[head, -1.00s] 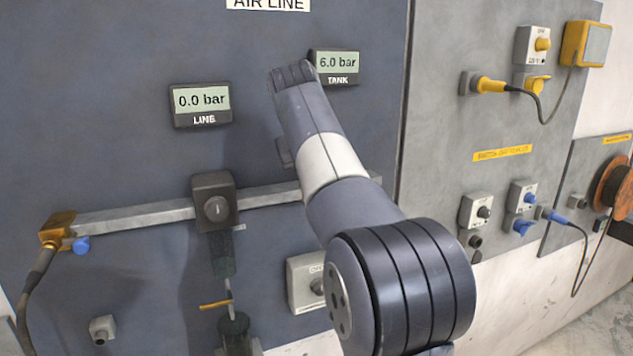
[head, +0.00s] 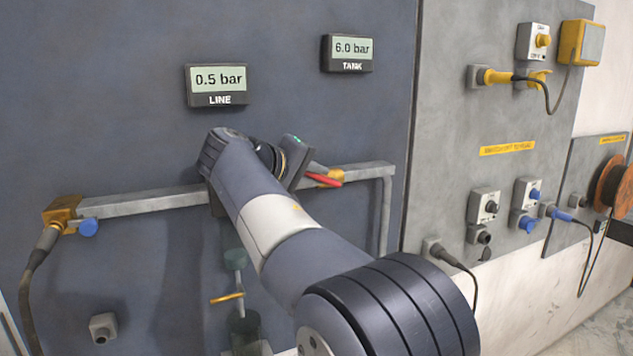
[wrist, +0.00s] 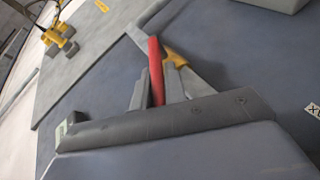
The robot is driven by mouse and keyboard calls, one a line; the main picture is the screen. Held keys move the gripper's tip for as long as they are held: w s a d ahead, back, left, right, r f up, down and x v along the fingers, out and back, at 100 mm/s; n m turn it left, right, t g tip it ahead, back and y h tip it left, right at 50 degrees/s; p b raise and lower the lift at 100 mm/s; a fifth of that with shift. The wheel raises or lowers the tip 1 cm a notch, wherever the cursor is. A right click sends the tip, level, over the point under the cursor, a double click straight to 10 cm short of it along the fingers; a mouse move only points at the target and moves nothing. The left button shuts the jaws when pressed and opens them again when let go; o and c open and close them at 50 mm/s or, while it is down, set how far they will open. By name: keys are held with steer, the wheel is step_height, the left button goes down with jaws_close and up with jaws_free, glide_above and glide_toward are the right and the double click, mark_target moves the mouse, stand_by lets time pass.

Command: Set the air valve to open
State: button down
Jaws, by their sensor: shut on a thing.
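The air valve has a brass body (head: 336,175) on the grey air pipe, right of my gripper in the head view. Its red lever (head: 326,181) sticks out from it, slanted against the pipe. My gripper (head: 312,172) is shut on the red lever. In the wrist view the red lever (wrist: 155,65) stands between my two fingers (wrist: 158,92), with the yellow-brass valve body (wrist: 177,60) behind. The lever's exact angle to the pipe is hard to tell. The LINE gauge (head: 217,84) reads 0.5 bar; the TANK gauge (head: 348,52) reads 6.0 bar.
The grey pipe (head: 140,203) runs across the blue panel to a brass fitting (head: 62,212) with a hose at left. My arm hides part of the pipe. A grey panel (head: 455,140) with sockets and cables is at right.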

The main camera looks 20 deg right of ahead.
steer(key=shift+a+f+h+b, duration=0.1)
steer(key=shift+f+h+b, duration=0.15)
steer(key=shift+h+b, duration=0.15)
steer(key=c, duration=1.5)
jaws_free()
steer(key=shift+o, duration=0.2)
step_height(320, 180, up, 10)
steer(key=p, duration=0.1)
steer(key=shift+p, duration=0.3)
